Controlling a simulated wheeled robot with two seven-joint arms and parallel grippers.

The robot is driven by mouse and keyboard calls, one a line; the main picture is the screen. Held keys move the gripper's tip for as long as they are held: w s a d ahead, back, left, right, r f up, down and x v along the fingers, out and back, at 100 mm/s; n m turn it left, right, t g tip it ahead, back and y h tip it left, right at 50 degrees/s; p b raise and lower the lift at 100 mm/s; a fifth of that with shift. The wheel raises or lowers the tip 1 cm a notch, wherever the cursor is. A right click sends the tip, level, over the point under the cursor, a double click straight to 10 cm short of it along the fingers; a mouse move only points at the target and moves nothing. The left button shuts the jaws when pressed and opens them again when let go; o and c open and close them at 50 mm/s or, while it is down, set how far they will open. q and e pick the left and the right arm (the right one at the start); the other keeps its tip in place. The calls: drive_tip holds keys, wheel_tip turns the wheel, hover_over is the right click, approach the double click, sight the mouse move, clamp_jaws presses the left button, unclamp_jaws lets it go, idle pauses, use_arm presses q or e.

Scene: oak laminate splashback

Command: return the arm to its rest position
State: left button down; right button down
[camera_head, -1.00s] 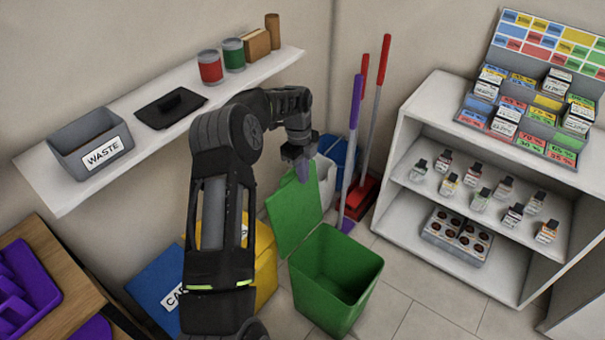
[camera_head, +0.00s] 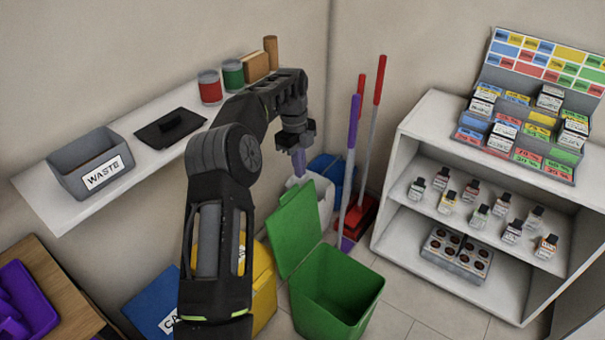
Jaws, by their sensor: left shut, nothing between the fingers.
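My left arm rises from the bottom of the head view and bends over toward the wall shelf. Its gripper (camera_head: 298,162) points down, shut and empty, above the open green bin (camera_head: 338,290) and its raised lid (camera_head: 297,228). The gripper is apart from the bin, with a white bin (camera_head: 323,196) behind and below it. My right gripper is not in view.
The wall shelf (camera_head: 60,210) holds a grey WASTE box (camera_head: 70,178), a black lid (camera_head: 168,130) and cans. Purple and red handled tools (camera_head: 351,150) stand right of the gripper. A white shelf unit (camera_head: 400,225) with small bottles stands at right. A purple tray (camera_head: 25,300) is lower left.

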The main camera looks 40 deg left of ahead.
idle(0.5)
use_arm(q)
drive_tip(key=w+d+f+n+t, duration=0.35)
drive_tip(key=w+f+n, duration=0.25)
drive_tip(key=f+n, duration=0.25)
drive_tip(key=s+d+f+n+h, duration=0.1)
drive_tip(key=s+d+f+n, duration=0.1)
drive_tip(key=d+f+n, duration=0.35)
drive_tip(key=s+d+f+n, duration=0.25)
drive_tip(key=d+f, duration=0.45)
drive_tip(key=d, duration=0.4)
drive_tip(key=s+d+f+n+g, duration=0.1)
drive_tip(key=s+d+f, duration=0.1)
drive_tip(key=s+d, duration=0.4)
drive_tip(key=s+d+f+n+g+h, duration=0.1)
drive_tip(key=s+d, duration=0.6)
drive_tip(key=s, duration=0.8)
drive_tip(key=s+d+f+n+g+h, duration=0.1)
drive_tip(key=s+d+f, duration=0.2)
drive_tip(key=s+d, duration=0.3)
drive_tip(key=s, duration=0.4)
drive_tip(key=shift+s+d+f, duration=0.2)
drive_tip(key=shift+d, duration=0.05)
